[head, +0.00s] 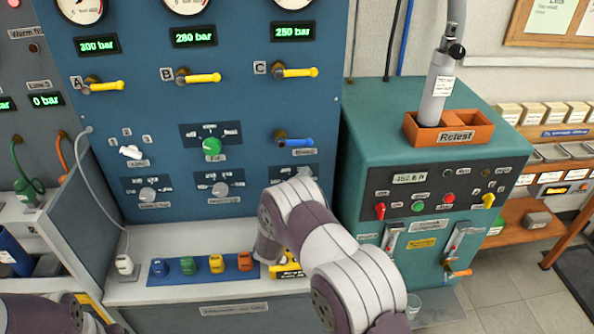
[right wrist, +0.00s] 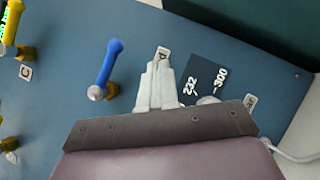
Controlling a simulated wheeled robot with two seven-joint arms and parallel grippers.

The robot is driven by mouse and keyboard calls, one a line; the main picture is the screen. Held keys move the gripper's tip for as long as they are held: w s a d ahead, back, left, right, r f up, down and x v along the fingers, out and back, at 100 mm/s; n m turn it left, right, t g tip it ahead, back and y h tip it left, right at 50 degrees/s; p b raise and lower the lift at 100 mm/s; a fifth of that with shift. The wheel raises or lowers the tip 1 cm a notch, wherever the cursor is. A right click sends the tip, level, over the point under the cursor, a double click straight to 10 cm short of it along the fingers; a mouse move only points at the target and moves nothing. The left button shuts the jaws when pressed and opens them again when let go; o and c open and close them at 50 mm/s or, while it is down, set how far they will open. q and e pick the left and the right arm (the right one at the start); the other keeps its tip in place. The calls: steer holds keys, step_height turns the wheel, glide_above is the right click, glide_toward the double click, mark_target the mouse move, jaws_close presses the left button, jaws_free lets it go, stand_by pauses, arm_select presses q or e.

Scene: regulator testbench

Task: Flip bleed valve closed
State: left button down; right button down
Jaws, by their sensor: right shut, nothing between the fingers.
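The bleed valve is a blue lever (head: 296,142) low on the right of the blue panel. It lies horizontal, its handle pointing right from a brass pivot. In the right wrist view the blue lever (right wrist: 106,66) stands just left of my right gripper (right wrist: 158,82), with a gap between them. The gripper's pale fingers are shut together and empty, and they partly cover a small label (right wrist: 163,52). In the head view my right forearm hides most of the gripper, just below the lever. My left gripper is out of view; only part of my left arm shows at lower left.
Yellow levers A (head: 103,86), B (head: 198,77) and C (head: 295,73) lie horizontal above. A green knob (head: 211,147) and grey knobs are to the left. The teal test cabinet (head: 380,120) stands close on the right. Coloured blocks sit on a blue strip (head: 203,276) below.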

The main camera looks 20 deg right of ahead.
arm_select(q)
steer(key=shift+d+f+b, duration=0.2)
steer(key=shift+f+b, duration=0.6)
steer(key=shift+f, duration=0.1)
arm_select(e)
steer(key=s+a+f, duration=0.2)
steer(key=s+f, duration=0.2)
steer(key=s, duration=0.3)
steer(key=shift+f, duration=0.25)
steer(key=shift+a, duration=0.1)
